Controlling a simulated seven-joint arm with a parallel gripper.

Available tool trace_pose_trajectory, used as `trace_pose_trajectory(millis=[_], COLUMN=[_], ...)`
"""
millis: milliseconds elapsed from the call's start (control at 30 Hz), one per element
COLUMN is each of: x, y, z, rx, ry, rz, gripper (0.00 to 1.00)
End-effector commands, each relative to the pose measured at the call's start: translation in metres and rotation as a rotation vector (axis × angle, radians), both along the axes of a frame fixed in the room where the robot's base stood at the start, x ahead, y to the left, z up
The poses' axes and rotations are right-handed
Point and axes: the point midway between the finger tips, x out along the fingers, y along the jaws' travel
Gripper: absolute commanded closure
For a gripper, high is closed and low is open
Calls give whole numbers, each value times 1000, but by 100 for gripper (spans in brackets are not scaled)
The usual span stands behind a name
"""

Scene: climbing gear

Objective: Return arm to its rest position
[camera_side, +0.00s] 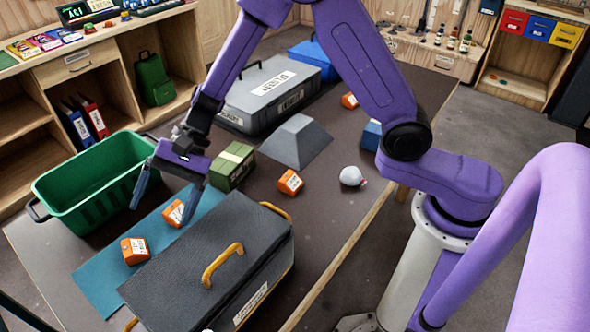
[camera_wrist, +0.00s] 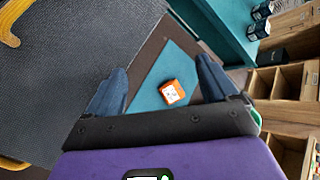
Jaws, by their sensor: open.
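My gripper (camera_side: 160,208) hangs above the teal mat, between the green basket and the dark toolbox. In the wrist view my gripper (camera_wrist: 160,66) has its two fingers spread wide with nothing between them. The teal mat (camera_side: 98,285) lies flat on the table. Two orange blocks with white labels lie on it: a near one (camera_side: 135,251) and another (camera_side: 174,213) just below my fingers. One orange block (camera_wrist: 172,92) shows on the mat in the wrist view, beyond the fingertips; I cannot tell which of the two it is.
A dark toolbox (camera_side: 190,262) with a yellow handle stands close in front. The green basket (camera_side: 70,215) is on the left. A green box (camera_side: 231,168), grey wedge (camera_side: 305,148), grey case (camera_side: 262,100), orange block (camera_side: 290,183) and white round thing (camera_side: 350,176) stand further right.

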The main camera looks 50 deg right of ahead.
Motion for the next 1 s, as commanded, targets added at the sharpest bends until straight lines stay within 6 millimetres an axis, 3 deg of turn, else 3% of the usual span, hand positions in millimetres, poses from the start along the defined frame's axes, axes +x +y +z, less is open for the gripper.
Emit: trace_pose_trajectory(millis=[367,700,1000], x=[-109,-193,-243], y=[-50,-129,-208], z=[33,47,53], rx=[-128,-265,-403], ry=[-186,-383,-589], rz=[513,962,1327], gripper=[13,13,13])
